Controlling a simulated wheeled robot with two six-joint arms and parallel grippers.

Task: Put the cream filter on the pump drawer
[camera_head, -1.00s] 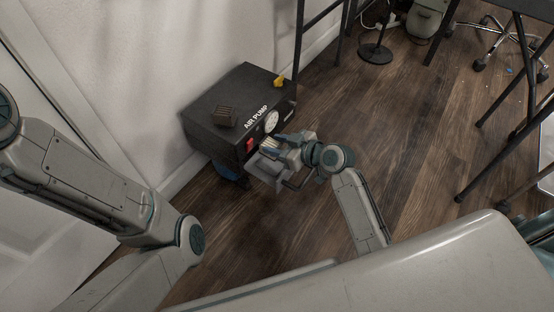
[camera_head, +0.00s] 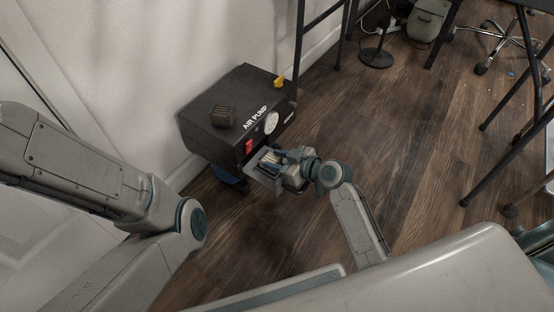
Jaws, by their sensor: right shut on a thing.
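The black air pump (camera_head: 205,112) stands on the floor against the wall. Its grey drawer (camera_head: 262,181) sticks out of the front, below the red switch and the gauge. My right gripper (camera_head: 276,158) is over the drawer, shut on the small pale, ribbed cream filter (camera_head: 270,157). The gripper partly hides the filter and the drawer's right part. I cannot tell whether the filter touches the drawer. My left arm crosses the left side, and its gripper is not in view.
Black table legs (camera_head: 490,110) and a chair base stand at the right. The wooden floor (camera_head: 400,140) between is clear.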

